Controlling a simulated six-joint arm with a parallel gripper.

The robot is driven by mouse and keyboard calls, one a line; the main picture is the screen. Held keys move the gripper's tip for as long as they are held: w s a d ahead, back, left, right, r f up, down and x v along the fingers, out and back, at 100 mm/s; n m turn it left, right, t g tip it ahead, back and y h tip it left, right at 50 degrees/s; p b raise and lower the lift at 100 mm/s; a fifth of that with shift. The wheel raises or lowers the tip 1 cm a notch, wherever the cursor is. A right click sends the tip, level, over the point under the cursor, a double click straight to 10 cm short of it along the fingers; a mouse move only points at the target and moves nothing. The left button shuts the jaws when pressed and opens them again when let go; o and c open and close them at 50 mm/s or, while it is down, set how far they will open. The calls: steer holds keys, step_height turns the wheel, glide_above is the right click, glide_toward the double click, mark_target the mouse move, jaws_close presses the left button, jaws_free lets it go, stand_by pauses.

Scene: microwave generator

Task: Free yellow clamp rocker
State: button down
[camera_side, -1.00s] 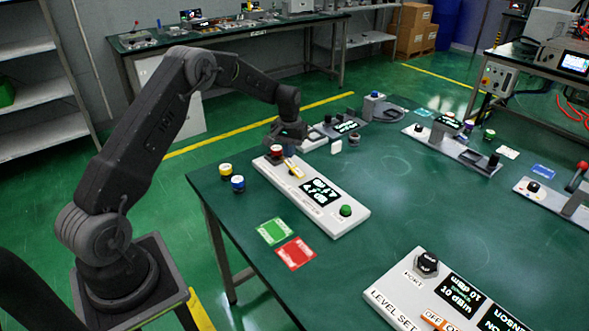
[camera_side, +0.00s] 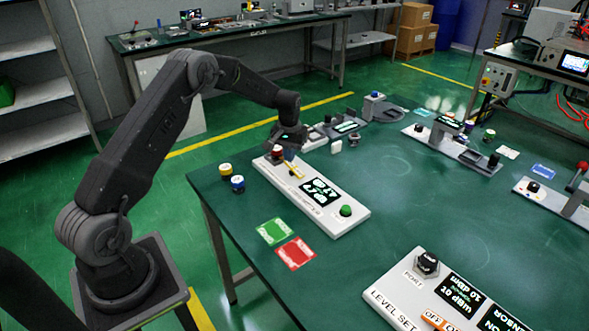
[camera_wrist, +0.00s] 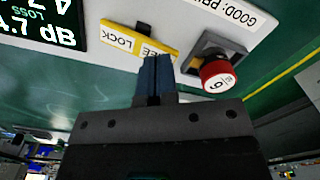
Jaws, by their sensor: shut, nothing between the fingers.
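The yellow clamp rocker (camera_wrist: 133,40) is on the white panel of a fixture, marked LOCK at one end and apparently FREE at the other. It also shows as a small yellow bar in the side view (camera_side: 294,171). My gripper (camera_wrist: 157,62) is shut and empty, with its blue fingertips at the FREE end, covering part of that label. Whether they touch the rocker I cannot tell. In the side view my gripper (camera_side: 289,153) is low over the rocker end of the fixture.
A red-capped part in a grey holder (camera_wrist: 215,72) stands close beside my fingers. The fixture's display (camera_side: 320,192) and green button (camera_side: 345,210) lie farther along. Yellow and blue capped parts (camera_side: 231,176) stand left of the fixture. Green and red mats (camera_side: 284,241) lie in front.

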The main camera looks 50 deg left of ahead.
steer(key=shift+f, duration=0.85)
stand_by(0.3)
steer(key=shift+r, duration=3.55)
steer(key=s+d+r+m+t, duration=0.1)
steer(key=s+d+r+m, duration=0.1)
steer(key=s+d+r, duration=0.6)
steer(key=s+d+r+m+t, duration=0.15)
steer(key=s+d+r, duration=0.25)
steer(key=d+r, duration=0.45)
steer(key=s+d+r+m+t, duration=0.1)
steer(key=s+d, duration=0.2)
steer(key=s, duration=0.7)
steer(key=s+d+r+m+t, duration=0.1)
steer(key=s+d+t, duration=0.1)
steer(key=s, duration=0.7)
steer(key=shift+s+d, duration=0.35)
steer(key=shift+d, duration=0.5)
